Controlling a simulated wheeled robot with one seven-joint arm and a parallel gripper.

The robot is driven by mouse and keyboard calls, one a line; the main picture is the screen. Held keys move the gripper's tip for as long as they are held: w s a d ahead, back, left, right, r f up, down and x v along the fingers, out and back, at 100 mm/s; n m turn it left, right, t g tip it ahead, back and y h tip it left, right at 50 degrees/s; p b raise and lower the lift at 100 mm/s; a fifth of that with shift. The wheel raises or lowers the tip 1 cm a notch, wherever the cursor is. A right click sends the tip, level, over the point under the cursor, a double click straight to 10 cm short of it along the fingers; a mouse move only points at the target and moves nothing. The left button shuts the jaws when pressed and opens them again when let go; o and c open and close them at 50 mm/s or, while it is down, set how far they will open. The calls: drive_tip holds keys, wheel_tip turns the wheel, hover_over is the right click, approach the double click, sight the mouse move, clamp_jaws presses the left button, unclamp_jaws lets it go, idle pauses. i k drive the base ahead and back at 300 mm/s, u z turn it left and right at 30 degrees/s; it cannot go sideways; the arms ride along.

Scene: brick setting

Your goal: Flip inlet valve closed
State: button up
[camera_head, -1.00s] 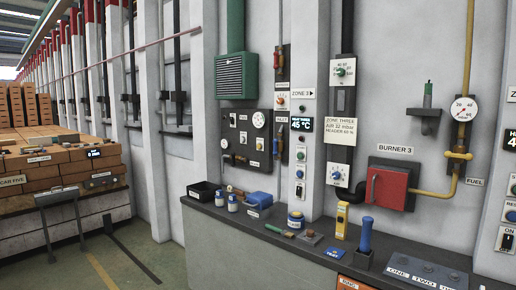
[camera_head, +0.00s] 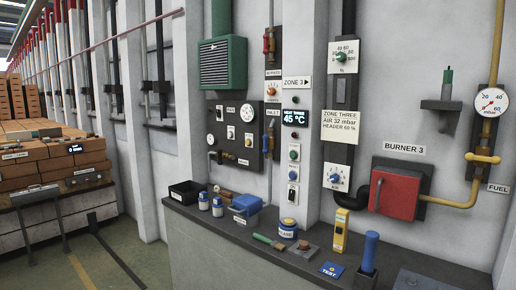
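The label INLET (camera_head: 272,111) is on the wall in the middle of the view, at the right edge of a dark panel. Just below it, a small valve with a reddish body (camera_head: 271,139) sits on a thin vertical pipe. It is too small to tell which way its handle lies. A similar valve with red parts (camera_head: 268,43) is higher on the same line, above a label that seems to read BY-PASS (camera_head: 273,73). My gripper is not in view.
A dark ledge (camera_head: 190,212) runs below, holding a black bin (camera_head: 187,192), blue-and-white jars, a blue box (camera_head: 246,205), a brush, a yellow device (camera_head: 341,230) and a blue-handled tool (camera_head: 370,252). A red burner box (camera_head: 397,194) juts out at right. Floor is open at left.

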sight(266, 138)
drive_tip(key=z, duration=0.05)
drive_tip(key=k, duration=0.55)
drive_tip(key=u, duration=0.65)
drive_tip(key=i, duration=2.25)
drive_tip(key=z, duration=1.3)
drive_tip(key=i, duration=0.45)
drive_tip(key=z, duration=0.5)
